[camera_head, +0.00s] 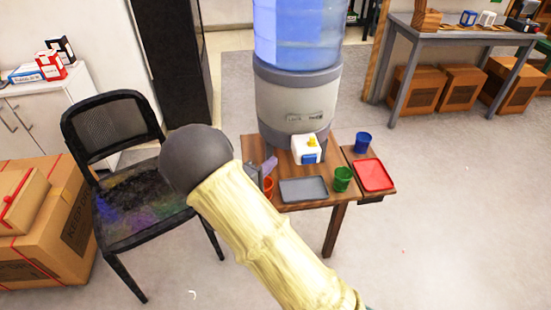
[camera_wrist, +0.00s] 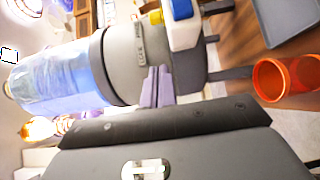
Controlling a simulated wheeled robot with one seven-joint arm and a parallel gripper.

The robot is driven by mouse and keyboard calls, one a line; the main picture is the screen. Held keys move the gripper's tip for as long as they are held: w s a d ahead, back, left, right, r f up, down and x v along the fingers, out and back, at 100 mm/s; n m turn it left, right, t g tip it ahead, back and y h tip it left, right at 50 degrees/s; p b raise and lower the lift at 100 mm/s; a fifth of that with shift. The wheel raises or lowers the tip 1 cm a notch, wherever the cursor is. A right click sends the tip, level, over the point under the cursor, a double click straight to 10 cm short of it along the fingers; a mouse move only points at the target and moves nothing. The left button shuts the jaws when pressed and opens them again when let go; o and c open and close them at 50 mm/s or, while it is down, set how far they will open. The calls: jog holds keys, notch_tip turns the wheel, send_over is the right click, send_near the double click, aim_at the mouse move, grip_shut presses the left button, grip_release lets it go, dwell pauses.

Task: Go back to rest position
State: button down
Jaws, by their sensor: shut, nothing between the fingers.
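My gripper (camera_wrist: 157,86) shows in the wrist view as two pale purple fingers, closed together and empty. In the head view my gripper (camera_head: 268,166) is partly hidden behind my arm, near the left edge of the small wooden table (camera_head: 316,202). An orange cup (camera_head: 268,187) stands on that edge close to the fingers, and it also shows at the right of the wrist view (camera_wrist: 285,78), apart from them. A water dispenser (camera_head: 297,104) with a blue bottle stands on the table. Its white tap block (camera_head: 303,153) has yellow and blue parts.
A grey tray (camera_head: 303,189), a green cup (camera_head: 342,179), a blue cup (camera_head: 362,143) and a red tray (camera_head: 374,174) are on the table. A black chair (camera_head: 113,122) and cardboard boxes (camera_head: 70,229) stand left. Floor at right is clear.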

dwell(0.4)
jog(key=s+d+f+m+g, duration=0.1)
jog(key=s+d+m+g, duration=0.3)
jog(key=s+d+g, duration=0.75)
jog(key=s+m+g+y, duration=0.2)
jog(key=s+m+y, duration=0.2)
jog(key=s+y, duration=0.55)
notch_tip(320, 180, up, 29)
jog(key=m+t+y+p, duration=0.1)
jog(key=t+y+p, duration=0.1)
jog(key=p, duration=2.3)
jog(key=shift+d+m+p, duration=0.2)
jog(key=shift+m+p, duration=0.1)
jog(key=shift+m, duration=0.1)
jog(key=shift+w+t, duration=0.1)
jog(key=shift+t, duration=0.15)
